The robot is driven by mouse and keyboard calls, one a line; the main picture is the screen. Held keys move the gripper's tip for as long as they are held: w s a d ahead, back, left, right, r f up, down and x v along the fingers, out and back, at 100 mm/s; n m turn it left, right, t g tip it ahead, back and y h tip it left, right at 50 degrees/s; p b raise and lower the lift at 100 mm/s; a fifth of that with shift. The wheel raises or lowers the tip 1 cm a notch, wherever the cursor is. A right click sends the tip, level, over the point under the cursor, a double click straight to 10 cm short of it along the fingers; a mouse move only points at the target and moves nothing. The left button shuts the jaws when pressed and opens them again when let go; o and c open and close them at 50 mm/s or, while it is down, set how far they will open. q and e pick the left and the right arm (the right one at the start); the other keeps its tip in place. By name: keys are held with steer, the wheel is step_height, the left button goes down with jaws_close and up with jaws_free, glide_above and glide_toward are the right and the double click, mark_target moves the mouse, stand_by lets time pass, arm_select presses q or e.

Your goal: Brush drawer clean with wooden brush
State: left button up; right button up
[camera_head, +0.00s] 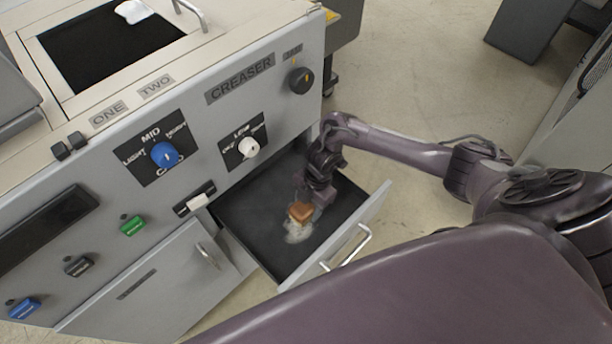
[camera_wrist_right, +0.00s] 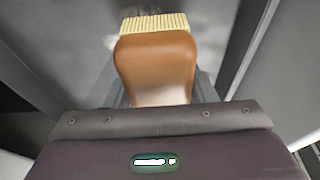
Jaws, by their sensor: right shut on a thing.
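The open drawer (camera_head: 258,246) is pulled out of the grey machine and has a dark floor. A whitish dusty patch (camera_head: 297,234) lies on that floor around the brush. My right gripper (camera_head: 307,204) reaches down into the drawer and is shut on the wooden brush (camera_head: 301,211). In the right wrist view the brush (camera_wrist_right: 155,62) shows a brown wooden body and pale bristles (camera_wrist_right: 154,24) at its far end, over a whitish smear. I cannot tell whether the bristles touch the drawer floor. My left gripper is not in view.
The drawer's front panel (camera_head: 374,212) with its metal handle (camera_head: 347,249) stands to the right of the brush. The machine's front has a blue knob (camera_head: 165,154), a white knob (camera_head: 248,147) and a black knob (camera_head: 300,80). A cabinet door (camera_head: 150,283) is at lower left. Open floor lies behind my right arm.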

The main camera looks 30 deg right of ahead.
steer(key=p+v, duration=0.1)
steer(key=v, duration=0.1)
steer(key=shift+a+r+p, duration=0.1)
steer(key=shift+r+p, duration=0.25)
steer(key=shift+p, duration=0.05)
steer(key=shift+a+r, duration=0.1)
steer(key=shift+r, duration=0.15)
